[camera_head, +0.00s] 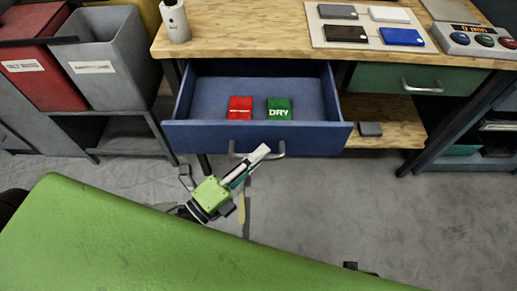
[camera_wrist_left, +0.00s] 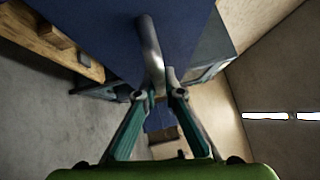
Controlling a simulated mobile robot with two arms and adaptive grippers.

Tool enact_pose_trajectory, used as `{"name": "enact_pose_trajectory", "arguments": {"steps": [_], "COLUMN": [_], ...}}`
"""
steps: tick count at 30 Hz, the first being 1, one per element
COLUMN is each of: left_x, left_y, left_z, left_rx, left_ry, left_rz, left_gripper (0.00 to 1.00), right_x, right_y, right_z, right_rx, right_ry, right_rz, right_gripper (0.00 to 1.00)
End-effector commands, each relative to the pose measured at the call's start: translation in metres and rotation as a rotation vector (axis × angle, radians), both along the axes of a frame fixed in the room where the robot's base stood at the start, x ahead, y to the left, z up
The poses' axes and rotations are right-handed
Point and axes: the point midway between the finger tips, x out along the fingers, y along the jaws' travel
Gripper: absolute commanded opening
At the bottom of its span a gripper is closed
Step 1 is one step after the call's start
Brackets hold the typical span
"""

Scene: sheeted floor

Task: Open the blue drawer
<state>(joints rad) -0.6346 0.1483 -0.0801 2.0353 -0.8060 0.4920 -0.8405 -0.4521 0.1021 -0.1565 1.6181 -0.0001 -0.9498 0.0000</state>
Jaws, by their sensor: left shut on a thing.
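The blue drawer (camera_head: 190,135) under the wooden workbench is pulled well out, and its inside shows. A red block (camera_head: 240,108) and a green block marked DRY (camera_head: 279,109) lie in it. Its metal handle (camera_head: 276,150) runs across the front face. My left gripper (camera_head: 260,154) is at the handle's middle, its fingers pointing up at it. In the left wrist view the handle (camera_wrist_left: 151,45) comes down between the fingertips of my left gripper (camera_wrist_left: 160,92), which are shut on it. My right gripper is not in either view.
A closed green drawer (camera_head: 380,78) is to the right, with a wooden shelf (camera_head: 395,130) below. Red and grey bins (camera_head: 110,60) stand at left. Several small boxes lie on a pale mat (camera_head: 322,38) on the bench (camera_head: 250,40). A large green surface (camera_head: 120,240) fills the lower left.

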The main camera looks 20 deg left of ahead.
Motion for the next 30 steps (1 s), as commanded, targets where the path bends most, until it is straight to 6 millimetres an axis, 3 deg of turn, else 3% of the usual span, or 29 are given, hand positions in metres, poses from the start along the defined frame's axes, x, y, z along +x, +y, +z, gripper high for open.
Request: {"name": "enact_pose_trajectory", "arguments": {"steps": [11, 14, 25, 30], "left_x": [-0.001, -0.001, -0.002, -0.018], "left_y": [0.000, 0.000, 0.001, 0.010], "left_z": [-0.001, -0.001, -0.001, -0.004], "left_rx": [0.001, 0.001, 0.000, 0.001], "left_ry": [0.002, 0.002, 0.001, 0.005], "left_rz": [0.002, 0.002, 0.001, 0.003], "left_gripper": [0.00, 0.26, 0.26, 0.26], "right_x": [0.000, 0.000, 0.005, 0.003], "right_y": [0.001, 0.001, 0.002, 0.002], "right_z": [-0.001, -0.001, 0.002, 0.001], "right_rx": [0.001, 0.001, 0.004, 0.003], "right_ry": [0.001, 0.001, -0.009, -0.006], "right_rz": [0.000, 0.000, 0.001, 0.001], "right_gripper": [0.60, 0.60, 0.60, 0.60]}}
